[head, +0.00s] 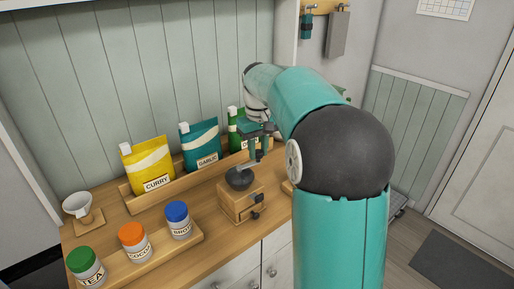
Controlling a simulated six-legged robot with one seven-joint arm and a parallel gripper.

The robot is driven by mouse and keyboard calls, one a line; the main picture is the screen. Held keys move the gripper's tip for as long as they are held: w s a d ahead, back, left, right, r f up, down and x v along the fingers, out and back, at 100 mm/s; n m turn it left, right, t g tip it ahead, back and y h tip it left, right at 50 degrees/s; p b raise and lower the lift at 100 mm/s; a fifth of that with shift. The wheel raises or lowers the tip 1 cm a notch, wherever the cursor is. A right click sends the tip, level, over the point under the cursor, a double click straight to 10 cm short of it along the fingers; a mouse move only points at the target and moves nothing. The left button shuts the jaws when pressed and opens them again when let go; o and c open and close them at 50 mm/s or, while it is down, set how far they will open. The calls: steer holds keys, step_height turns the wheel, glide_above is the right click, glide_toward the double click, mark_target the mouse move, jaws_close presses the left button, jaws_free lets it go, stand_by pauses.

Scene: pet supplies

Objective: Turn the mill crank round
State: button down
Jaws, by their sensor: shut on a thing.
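The mill (240,200) is a small wooden box with a dark bowl on top and a drawer with a dark knob in front. It stands on the wooden counter. The handle's grip is mostly hidden by the fingers, and my arm covers the area to the right.
Yellow curry (148,164), teal garlic (200,146) and green pouches stand in a wooden rack behind the mill. Jars with green (80,260), orange (131,232) and blue (177,211) lids stand on a front board. A white cup (77,205) is at far left.

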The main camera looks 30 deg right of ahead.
mark_target(258, 151)
steer(key=shift+f, duration=0.1)
stand_by(0.3)
steer(key=c, duration=1.1)
jaws_free()
steer(key=shift+c, duration=0.2)
step_height(258, 151, up, 14)
